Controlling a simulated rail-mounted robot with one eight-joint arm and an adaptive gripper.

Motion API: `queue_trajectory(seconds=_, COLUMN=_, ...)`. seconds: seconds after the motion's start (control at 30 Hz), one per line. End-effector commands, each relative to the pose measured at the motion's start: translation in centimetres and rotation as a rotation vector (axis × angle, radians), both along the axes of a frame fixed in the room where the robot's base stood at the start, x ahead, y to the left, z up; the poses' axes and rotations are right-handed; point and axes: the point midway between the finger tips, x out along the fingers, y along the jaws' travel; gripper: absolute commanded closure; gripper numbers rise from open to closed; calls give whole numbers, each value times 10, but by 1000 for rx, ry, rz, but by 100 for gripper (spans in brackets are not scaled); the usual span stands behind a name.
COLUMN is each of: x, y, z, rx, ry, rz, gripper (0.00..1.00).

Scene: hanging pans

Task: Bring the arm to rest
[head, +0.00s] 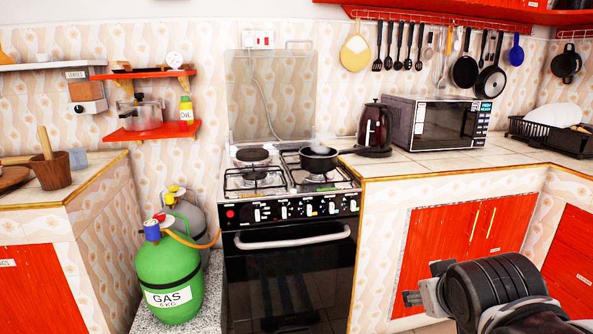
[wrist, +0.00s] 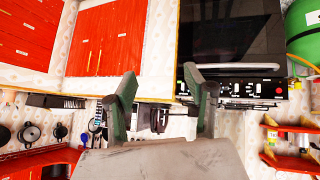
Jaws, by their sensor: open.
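My gripper (head: 424,283) is at the lower right of the head view, in front of the red cupboard doors below the counter. In the wrist view its two dark green fingers (wrist: 159,74) stand wide apart with nothing between them. The gripper is open and empty, apart from the counter and the stove. My wrist and dark arm link fill the lower right corner of the head view. The wrist view shows the kitchen upside down.
A steaming black pan (head: 319,158) sits on the stove (head: 290,208). A kettle (head: 375,127) and microwave (head: 436,122) stand on the counter. Pans (head: 465,72) and utensils hang from a red rail (head: 430,20). A green gas bottle (head: 168,273) stands left of the stove.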

Motion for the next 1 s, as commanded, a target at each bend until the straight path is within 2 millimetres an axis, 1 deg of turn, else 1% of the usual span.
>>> queue_trajectory(seconds=0.03, x=-14, y=6, z=-6, rx=32, ry=25, rz=-2, gripper=52)
queue_trajectory(seconds=0.1, x=-30, y=14, z=-13, rx=74, ry=57, rz=-3, gripper=52)
queue_trajectory(seconds=0.37, x=-82, y=41, z=-35, rx=204, ry=164, rz=1, gripper=52)
queue_trajectory(seconds=0.4, x=-80, y=40, z=-23, rx=202, ry=163, rz=1, gripper=52)
queue_trajectory(seconds=0.43, x=-79, y=40, z=-17, rx=201, ry=162, rz=0, gripper=52)
queue_trajectory(seconds=0.67, x=-78, y=39, z=20, rx=199, ry=160, rz=0, gripper=52)
queue_trajectory(seconds=0.77, x=-78, y=39, z=41, rx=199, ry=159, rz=0, gripper=52)
queue_trajectory(seconds=0.9, x=-78, y=39, z=74, rx=199, ry=159, rz=1, gripper=52)
queue_trajectory(seconds=1.0, x=-78, y=39, z=94, rx=198, ry=159, rz=0, gripper=52)
